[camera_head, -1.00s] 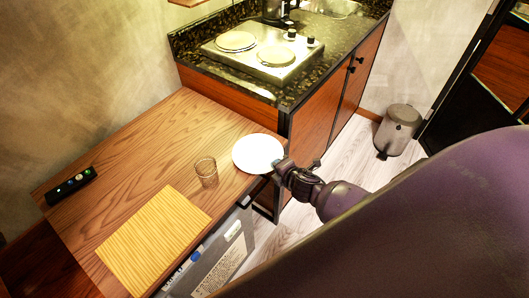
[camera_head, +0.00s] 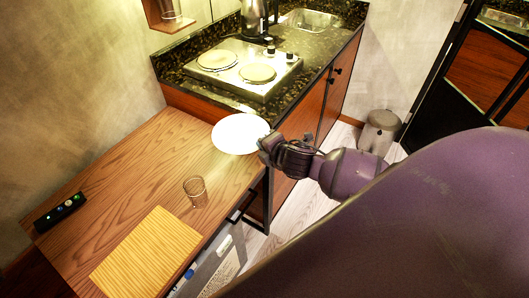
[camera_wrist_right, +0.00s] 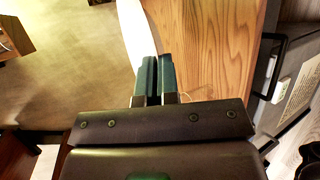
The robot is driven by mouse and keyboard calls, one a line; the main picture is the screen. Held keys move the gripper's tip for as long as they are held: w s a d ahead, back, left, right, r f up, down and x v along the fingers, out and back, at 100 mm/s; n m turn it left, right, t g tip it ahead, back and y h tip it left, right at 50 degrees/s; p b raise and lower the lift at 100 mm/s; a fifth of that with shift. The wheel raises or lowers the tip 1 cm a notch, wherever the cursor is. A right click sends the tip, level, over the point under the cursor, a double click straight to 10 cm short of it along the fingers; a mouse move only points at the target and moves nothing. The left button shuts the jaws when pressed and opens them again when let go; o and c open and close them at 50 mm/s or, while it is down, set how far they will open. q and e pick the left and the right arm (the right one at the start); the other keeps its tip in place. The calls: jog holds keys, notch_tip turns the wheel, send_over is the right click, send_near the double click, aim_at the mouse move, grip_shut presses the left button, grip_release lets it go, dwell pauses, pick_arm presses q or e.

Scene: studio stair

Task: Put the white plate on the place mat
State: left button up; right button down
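The white plate (camera_head: 240,134) is held by its near right rim in my right gripper (camera_head: 264,148), above the far right part of the wooden table. In the right wrist view the plate (camera_wrist_right: 134,32) shows as a narrow white shape, and the fingers of my right gripper (camera_wrist_right: 157,78) are close together at its edge. The yellow striped place mat (camera_head: 147,252) lies flat and bare on the table near its front edge. My left gripper is not in view.
A clear glass (camera_head: 195,190) stands on the wooden table (camera_head: 130,170) between the plate and the mat. A black remote (camera_head: 60,212) lies at the table's left edge. A counter with a two-plate hob (camera_head: 245,68) adjoins the far side.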

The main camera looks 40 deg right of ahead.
jog(key=s+a+r, duration=0.3)
jog(key=a+r, duration=0.8)
jog(key=a, duration=0.1)
jog(key=shift+a+r+n+y+b, duration=0.25)
jog(key=shift+r+n+y+b, duration=0.05)
jog(key=shift+b, duration=0.15)
